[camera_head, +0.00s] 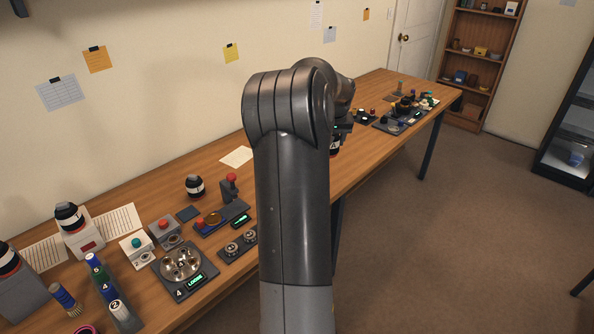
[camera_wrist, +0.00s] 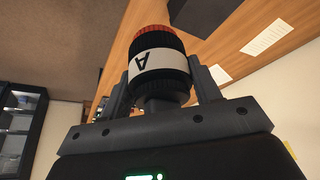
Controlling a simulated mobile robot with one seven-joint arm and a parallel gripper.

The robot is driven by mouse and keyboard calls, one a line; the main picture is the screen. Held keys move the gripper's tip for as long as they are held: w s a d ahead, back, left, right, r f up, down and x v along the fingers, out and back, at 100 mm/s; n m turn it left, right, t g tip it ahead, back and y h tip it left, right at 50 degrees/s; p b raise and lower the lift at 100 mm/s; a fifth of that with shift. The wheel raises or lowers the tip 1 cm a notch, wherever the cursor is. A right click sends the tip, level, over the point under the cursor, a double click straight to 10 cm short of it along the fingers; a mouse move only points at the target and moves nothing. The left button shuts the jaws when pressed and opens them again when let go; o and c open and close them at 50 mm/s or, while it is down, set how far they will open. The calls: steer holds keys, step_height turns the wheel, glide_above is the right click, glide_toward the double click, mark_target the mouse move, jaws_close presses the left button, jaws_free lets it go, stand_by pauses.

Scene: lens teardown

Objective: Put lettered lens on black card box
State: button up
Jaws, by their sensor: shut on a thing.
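The lettered lens (camera_wrist: 158,66) is a black barrel with a red rim and a white band marked A. In the wrist view it stands between the two fingers of my gripper (camera_wrist: 162,88), which is shut on it. In the head view the lens (camera_head: 335,148) is mostly hidden behind my arm, with my gripper (camera_head: 343,128) just above it at the table's front edge. A black object (camera_wrist: 200,14) shows beyond the lens in the wrist view, cut off by the frame; I cannot tell whether it is the black card box.
The long wooden table (camera_head: 215,160) holds a numbered lens (camera_head: 195,187), a round metal tray device (camera_head: 181,264) and a joystick device (camera_head: 222,214) at left. A dark tray (camera_head: 392,124) with several parts is at the far end. The table is clear around the paper sheet (camera_head: 237,157).

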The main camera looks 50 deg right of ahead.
steer(key=w+a+f, duration=0.1)
steer(key=w+f, duration=0.1)
steer(key=w, duration=0.1)
steer(key=w+a+f, duration=0.1)
steer(key=w+f, duration=0.1)
steer(key=w, duration=0.2)
steer(key=w+a+f, duration=0.1)
steer(key=w+f, duration=0.2)
steer(key=w, duration=0.1)
steer(key=shift+f, duration=1.95)
steer(key=shift+f, duration=0.1)
steer(key=shift+a+f, duration=0.1)
steer(key=shift+f, duration=0.55)
steer(key=shift+c, duration=0.2)
steer(key=o, duration=1.1)
steer(key=shift+f, duration=0.2)
steer(key=o, duration=0.3)
steer(key=shift+r, duration=0.15)
steer(key=shift+r, duration=0.15)
